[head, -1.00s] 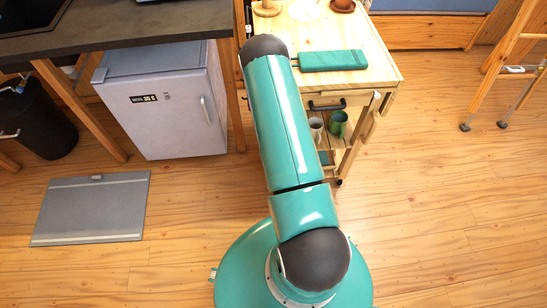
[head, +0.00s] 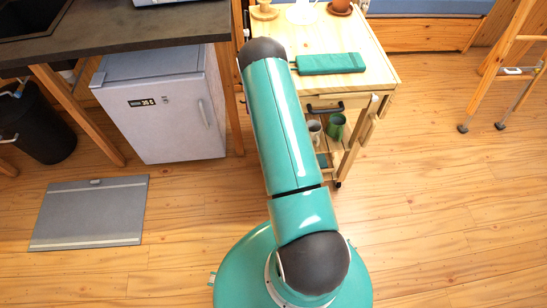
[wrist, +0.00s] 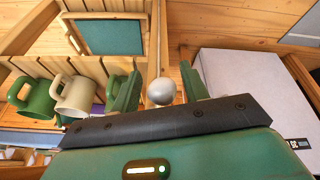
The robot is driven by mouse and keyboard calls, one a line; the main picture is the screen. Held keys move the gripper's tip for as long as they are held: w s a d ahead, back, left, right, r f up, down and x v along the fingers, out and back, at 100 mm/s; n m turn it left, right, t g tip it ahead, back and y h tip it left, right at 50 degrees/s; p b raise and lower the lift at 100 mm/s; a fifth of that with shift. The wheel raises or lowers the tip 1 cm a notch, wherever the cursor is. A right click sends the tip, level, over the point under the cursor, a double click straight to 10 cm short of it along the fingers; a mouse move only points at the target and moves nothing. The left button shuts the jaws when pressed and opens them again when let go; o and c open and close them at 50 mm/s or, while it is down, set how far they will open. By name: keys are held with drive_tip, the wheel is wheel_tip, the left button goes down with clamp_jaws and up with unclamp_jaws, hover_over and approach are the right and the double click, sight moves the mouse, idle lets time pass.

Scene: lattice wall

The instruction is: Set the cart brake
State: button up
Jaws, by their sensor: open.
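The wooden cart (head: 376,78) stands beyond my arm in the head view, with a drawer handle and mugs on its lower shelf. My gripper is hidden behind my arm there. In the wrist view, my gripper (wrist: 158,88) has its two green fingers apart. A silver-grey ball knob (wrist: 161,92) shows between them, in front of a wooden post; it may be the brake knob. I cannot tell its depth between the fingers or whether either finger touches it. The cart's slatted shelf (wrist: 93,68) is to the left of the fingers.
A small grey fridge (head: 165,115) stands left of the cart under a dark counter. A green mug (wrist: 40,102) and a cream mug (wrist: 75,97) are near the left finger. A step ladder (head: 505,60) is at right.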

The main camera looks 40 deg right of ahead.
drive_tip(key=v, duration=1.3)
drive_tip(key=shift+r, duration=0.3)
